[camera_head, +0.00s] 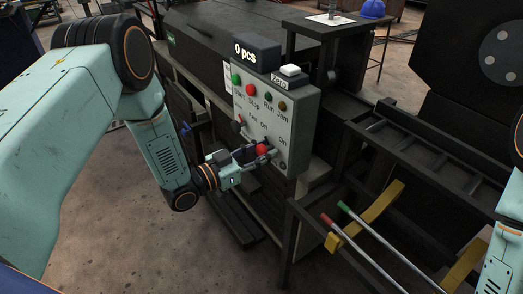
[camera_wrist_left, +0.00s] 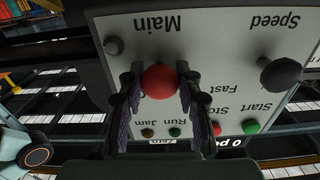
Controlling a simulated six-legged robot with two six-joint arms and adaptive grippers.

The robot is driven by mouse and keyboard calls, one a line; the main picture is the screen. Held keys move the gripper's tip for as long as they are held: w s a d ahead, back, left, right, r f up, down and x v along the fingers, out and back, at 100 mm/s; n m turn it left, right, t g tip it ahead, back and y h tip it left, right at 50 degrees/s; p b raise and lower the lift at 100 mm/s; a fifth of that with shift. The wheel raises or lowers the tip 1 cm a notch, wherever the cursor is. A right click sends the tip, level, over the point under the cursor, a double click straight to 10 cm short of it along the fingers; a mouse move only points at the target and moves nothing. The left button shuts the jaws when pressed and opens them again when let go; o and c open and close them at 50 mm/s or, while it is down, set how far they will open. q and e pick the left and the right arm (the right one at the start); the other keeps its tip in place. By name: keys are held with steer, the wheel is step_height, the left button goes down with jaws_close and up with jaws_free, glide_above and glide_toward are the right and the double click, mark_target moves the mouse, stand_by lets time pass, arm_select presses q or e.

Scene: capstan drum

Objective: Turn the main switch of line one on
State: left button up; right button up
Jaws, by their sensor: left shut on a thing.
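The grey control box (camera_head: 290,125) stands at the centre of the head view, with the labels Off and On low on its face. The red main switch knob (camera_head: 262,149) is at its lower part. In the left wrist view, the picture is upside down and the red knob (camera_wrist_left: 159,81) lies below the word Main. My left gripper (camera_head: 260,152) is shut on the red knob, one finger on each side of it. The fingers hide part of the switch, so I cannot tell which way it points. My right gripper is out of view.
A black speed knob (camera_wrist_left: 281,74) and start and stop buttons are on the same panel. A counter (camera_head: 257,53) reading 0 pcs and a Zero button (camera_head: 290,71) sit on top. Red and green-tipped rods (camera_head: 365,243) lie at lower right. Open floor is at lower left.

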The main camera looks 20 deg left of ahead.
arm_select(q)
steer(key=m+p, duration=0.2)
steer(key=m, duration=0.2)
steer(key=shift+m, duration=0.3)
steer(key=m+p, duration=0.2)
steer(key=m, duration=0.2)
steer(key=shift+m, duration=0.3)
steer(key=m+p, duration=0.2)
steer(key=m, duration=0.2)
steer(key=shift+m+p, duration=0.85)
steer(key=shift+m, duration=1.15)
steer(key=o, duration=1.2)
steer(key=shift+c, duration=0.2)
